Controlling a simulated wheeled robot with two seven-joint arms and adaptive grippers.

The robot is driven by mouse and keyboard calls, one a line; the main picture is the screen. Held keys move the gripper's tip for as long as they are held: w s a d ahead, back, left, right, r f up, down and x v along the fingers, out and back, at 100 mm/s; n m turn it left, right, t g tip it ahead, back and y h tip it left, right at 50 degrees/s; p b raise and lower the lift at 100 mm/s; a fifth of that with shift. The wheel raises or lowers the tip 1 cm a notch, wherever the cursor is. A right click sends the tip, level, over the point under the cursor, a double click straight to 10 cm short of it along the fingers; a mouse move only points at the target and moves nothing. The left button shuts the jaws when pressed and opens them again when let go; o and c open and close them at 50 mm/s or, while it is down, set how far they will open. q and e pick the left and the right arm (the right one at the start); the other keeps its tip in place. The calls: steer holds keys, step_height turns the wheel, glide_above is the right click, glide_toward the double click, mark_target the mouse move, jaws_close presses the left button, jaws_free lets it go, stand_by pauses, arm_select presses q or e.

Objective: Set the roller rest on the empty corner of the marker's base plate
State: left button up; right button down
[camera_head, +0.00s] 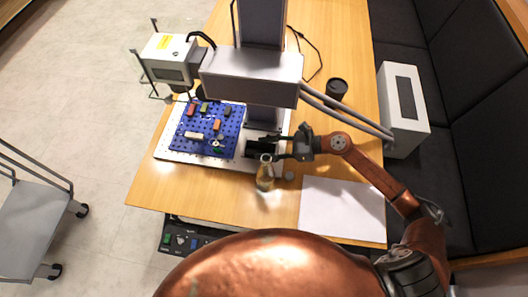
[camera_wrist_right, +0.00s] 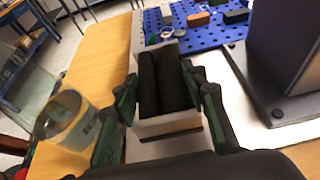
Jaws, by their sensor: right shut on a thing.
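The roller rest (camera_head: 262,147) has dark rollers in a pale frame; it also shows in the right wrist view (camera_wrist_right: 165,82). My right gripper (camera_head: 283,148) is shut on it, with one finger on each side, as the right wrist view (camera_wrist_right: 164,98) shows. The rest is at the near right corner of the marker's white base plate (camera_head: 172,156), to the right of the blue pegboard (camera_head: 207,145). I cannot tell whether it touches the plate. My left gripper is not in view.
A glass flask (camera_head: 265,176) stands just in front of the rest, near my right gripper; it shows in the right wrist view (camera_wrist_right: 68,120). Several small blocks lie on the pegboard. The marker's column (camera_head: 262,115) stands behind the rest. A white sheet (camera_head: 340,208) lies at the right.

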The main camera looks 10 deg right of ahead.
steer(key=shift+w+a, duration=0.1)
steer(key=shift+a, duration=0.15)
steer(key=shift+f, duration=0.25)
step_height(320, 180, down, 3)
steer(key=shift+r+b, duration=0.1)
steer(key=shift+b, duration=0.4)
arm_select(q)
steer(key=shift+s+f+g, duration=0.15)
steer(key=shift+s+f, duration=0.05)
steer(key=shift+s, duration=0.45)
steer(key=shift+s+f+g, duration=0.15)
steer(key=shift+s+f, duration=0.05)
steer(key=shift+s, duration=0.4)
arm_select(e)
steer(key=shift+f, duration=0.2)
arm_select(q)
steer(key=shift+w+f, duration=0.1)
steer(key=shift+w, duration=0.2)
arm_select(e)
steer(key=c, duration=1.2)
jaws_free()
steer(key=shift+r, duration=0.1)
